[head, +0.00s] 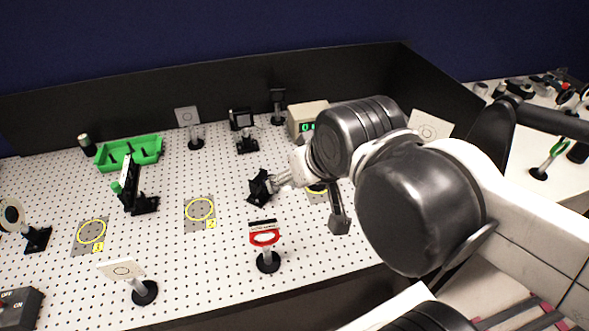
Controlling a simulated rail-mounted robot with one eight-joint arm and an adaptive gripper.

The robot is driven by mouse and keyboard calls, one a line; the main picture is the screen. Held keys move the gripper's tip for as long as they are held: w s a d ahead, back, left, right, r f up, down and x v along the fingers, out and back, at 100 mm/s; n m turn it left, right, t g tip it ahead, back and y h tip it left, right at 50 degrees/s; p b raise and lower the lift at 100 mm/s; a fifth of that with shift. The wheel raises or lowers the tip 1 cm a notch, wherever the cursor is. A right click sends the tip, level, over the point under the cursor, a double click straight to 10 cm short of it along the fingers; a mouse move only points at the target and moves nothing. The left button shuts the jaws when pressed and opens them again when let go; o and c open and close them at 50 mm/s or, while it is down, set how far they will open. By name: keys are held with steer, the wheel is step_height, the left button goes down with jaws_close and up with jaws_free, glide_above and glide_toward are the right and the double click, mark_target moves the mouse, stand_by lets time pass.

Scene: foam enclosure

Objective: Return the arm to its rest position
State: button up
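My arm (420,205) reaches in from the right over the white perforated board (230,275), with its large dark joints in front. My gripper (279,182) is at the far end of the arm, low over the middle of the board. It is beside a small black mount (261,187), and I cannot tell whether they touch. The fingers are small and partly hidden, so I cannot tell whether they are open or shut. The arm hides part of the board's right side.
A red-framed post (264,236) stands in front of my gripper. A display box (305,118) and a black-screened device (242,120) stand behind. A green tray (130,152) is at left. Dark walls (200,85) edge the back and right. Clear board lies around the yellow-ringed plates (200,209).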

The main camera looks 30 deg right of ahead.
step_height(320, 180, down, 6)
steer(key=b, duration=0.6)
steer(key=shift+f, duration=0.2)
stand_by(0.7)
